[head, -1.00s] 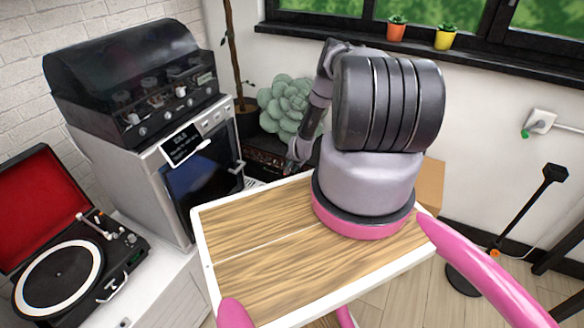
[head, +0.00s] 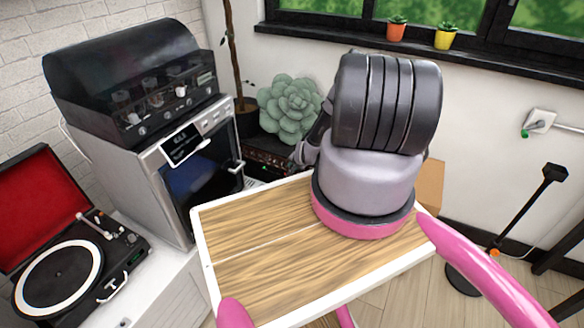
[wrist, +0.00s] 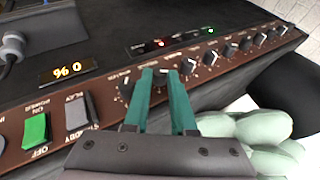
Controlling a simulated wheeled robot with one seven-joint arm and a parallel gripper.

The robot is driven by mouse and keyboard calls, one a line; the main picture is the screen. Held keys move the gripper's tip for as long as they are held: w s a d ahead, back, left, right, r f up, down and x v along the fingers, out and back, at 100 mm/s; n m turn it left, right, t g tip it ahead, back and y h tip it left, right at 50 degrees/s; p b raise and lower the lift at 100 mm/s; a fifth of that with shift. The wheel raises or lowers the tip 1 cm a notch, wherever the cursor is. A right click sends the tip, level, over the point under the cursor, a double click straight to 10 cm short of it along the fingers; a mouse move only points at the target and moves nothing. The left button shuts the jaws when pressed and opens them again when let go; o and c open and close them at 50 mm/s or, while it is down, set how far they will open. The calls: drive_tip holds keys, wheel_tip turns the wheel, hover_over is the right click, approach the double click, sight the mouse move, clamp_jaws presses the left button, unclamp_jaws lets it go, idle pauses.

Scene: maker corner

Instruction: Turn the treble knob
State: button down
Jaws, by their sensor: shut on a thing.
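The amplifier's brown control panel (wrist: 105,101) crosses the wrist view, with a row of dark knobs along it. My gripper (wrist: 161,73) has its two green fingers at one knob in the left part of that row, shut on it; the fingers hide most of this knob. Its label is too small to read, so I cannot tell whether it is the treble knob. Another knob (wrist: 127,87) is just left of the fingers, and one (wrist: 188,67) is just right. In the head view the amplifier (head: 262,156) shows low behind the wooden tray, with my wrist beside it.
A green power switch (wrist: 36,131), a grey standby switch (wrist: 76,112) and a lit display (wrist: 67,72) are left of my gripper. A pale green succulent (wrist: 258,128) is close on the right. The wooden-topped tray (head: 250,250), oven (head: 200,170) and turntable (head: 62,275) are nearer.

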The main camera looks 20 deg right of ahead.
idle(0.3)
drive_tip(key=c, duration=1)
unclamp_jaws()
drive_tip(key=v, duration=1.1)
drive_tip(key=shift+s+f, duration=0.1)
drive_tip(key=shift+f, duration=0.05)
drive_tip(key=shift+o, duration=0.2)
